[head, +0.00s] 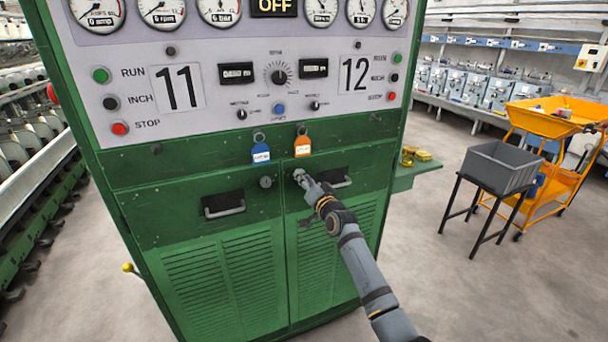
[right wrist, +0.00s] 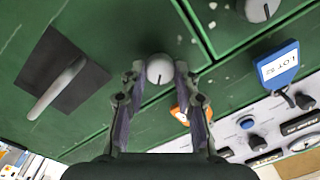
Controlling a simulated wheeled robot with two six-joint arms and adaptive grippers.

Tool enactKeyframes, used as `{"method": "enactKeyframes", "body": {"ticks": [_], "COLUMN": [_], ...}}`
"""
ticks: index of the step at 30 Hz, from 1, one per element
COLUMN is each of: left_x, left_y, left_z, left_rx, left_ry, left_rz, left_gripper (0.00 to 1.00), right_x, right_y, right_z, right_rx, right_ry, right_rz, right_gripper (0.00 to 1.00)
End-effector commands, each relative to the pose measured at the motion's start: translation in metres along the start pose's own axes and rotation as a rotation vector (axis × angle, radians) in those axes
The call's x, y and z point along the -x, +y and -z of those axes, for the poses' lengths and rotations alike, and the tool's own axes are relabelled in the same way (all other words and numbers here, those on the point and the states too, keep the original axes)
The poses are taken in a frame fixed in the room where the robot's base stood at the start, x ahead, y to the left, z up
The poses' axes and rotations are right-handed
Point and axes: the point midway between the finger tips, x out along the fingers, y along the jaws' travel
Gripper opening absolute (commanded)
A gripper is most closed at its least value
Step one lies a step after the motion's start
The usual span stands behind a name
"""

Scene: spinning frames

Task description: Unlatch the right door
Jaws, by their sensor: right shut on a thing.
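The right door (head: 325,250) is a green louvred cabinet door, flat against the cabinet front. My right gripper (head: 299,176) is at its upper left corner. In the right wrist view, my right gripper (right wrist: 160,85) has its two fingers on either side of a round grey latch knob (right wrist: 160,69) and is shut on it. A dark mark shows on the knob's face. The knob is mostly hidden by the gripper in the head view. The right door's pull handle (right wrist: 57,87) sits in a dark recess beside it. My left gripper is not in view.
The left door (head: 222,285) has its own knob (head: 266,182) and handle (head: 224,208). A blue tag (head: 261,153) and an orange tag (head: 302,146) hang above the doors.

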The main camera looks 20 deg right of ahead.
Motion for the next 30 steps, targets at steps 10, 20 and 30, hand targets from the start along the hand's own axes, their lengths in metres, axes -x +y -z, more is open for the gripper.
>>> {"method": "enactKeyframes", "body": {"ticks": [10, 20, 30], "left_x": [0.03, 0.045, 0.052], "left_y": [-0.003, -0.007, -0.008], "left_z": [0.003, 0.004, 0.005], "left_rx": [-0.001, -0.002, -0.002], "left_ry": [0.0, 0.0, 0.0], "left_rz": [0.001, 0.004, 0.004], "left_gripper": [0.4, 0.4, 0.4], "right_x": [0.0, 0.0, 0.0], "right_y": [-0.003, -0.002, -0.001], "right_z": [0.002, 0.001, -0.001], "right_rx": [-0.327, -0.582, -0.721], "right_ry": [0.015, 0.026, 0.033], "right_rz": [-0.003, -0.005, -0.006], "right_gripper": [0.0, 0.0, 0.0]}}
